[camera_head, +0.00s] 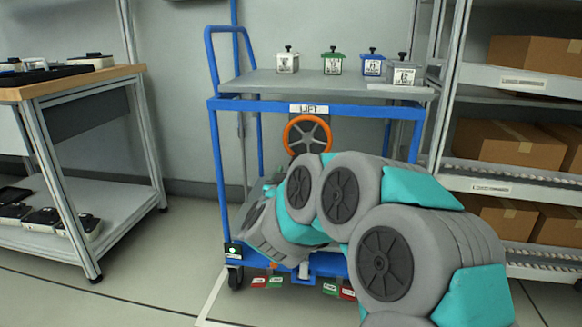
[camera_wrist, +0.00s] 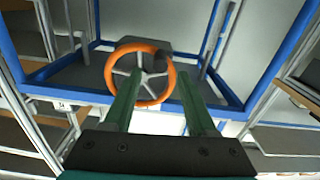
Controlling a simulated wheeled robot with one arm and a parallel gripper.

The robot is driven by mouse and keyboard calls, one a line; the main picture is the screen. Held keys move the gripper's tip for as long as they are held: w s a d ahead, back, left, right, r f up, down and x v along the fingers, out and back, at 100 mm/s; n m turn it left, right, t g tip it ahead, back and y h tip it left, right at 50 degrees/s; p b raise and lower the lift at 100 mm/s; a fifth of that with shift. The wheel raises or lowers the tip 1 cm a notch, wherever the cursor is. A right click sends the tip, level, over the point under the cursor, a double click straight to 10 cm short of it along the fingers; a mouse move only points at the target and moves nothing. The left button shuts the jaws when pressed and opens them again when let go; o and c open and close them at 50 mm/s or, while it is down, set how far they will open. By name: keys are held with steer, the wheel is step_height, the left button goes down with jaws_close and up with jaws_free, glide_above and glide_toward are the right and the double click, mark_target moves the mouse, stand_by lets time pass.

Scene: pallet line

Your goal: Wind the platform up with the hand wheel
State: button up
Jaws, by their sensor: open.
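The grey platform (camera_head: 265,84) is the cart's top. My arm hides the gripper in the head view.
A workbench (camera_head: 60,85) is at left, and a shelf rack (camera_head: 510,185) with cardboard boxes at right. Floor is clear between bench and cart.

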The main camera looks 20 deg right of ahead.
steer(key=x, duration=0.5)
steer(key=shift+w+d+f+b, duration=0.1)
steer(key=shift+w+d+b, duration=0.1)
steer(key=shift+w+b, duration=0.1)
jaws_close()
stand_by(1.1)
